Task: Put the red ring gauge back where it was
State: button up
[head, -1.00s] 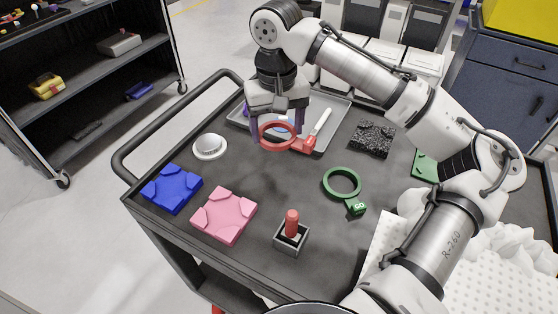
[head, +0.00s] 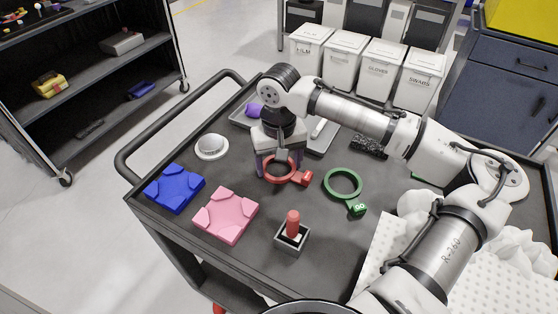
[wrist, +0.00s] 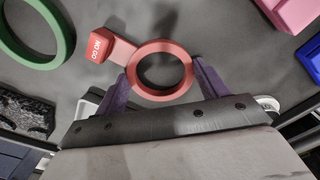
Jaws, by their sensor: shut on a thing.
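The red ring gauge (head: 266,172) has a small red block handle, which reads "NO GO" in the wrist view (wrist: 185,88). My gripper (head: 277,170) is shut on it, with a purple finger on each side of the ring in the wrist view (wrist: 162,82). The ring lies flat, low over the cart top, left of the green ring gauge (head: 328,185). I cannot tell whether it touches the surface. The green ring gauge, with its "GO" block, lies on the dark cart top.
A blue block (head: 174,188) and a pink block (head: 225,216) lie at the left front. A grey holder (head: 291,240) with an upright red plug stands in front. A white round part (head: 211,146) and a tray (head: 320,146) are behind. White boxes (head: 343,56) stand beyond the cart.

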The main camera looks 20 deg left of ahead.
jog(key=shift+f, duration=0.15)
jog(key=o, duration=1)
notch_tip(320, 180, up, 12)
jog(key=shift+r+b, duration=0.2)
jog(key=shift+b, duration=0.45)
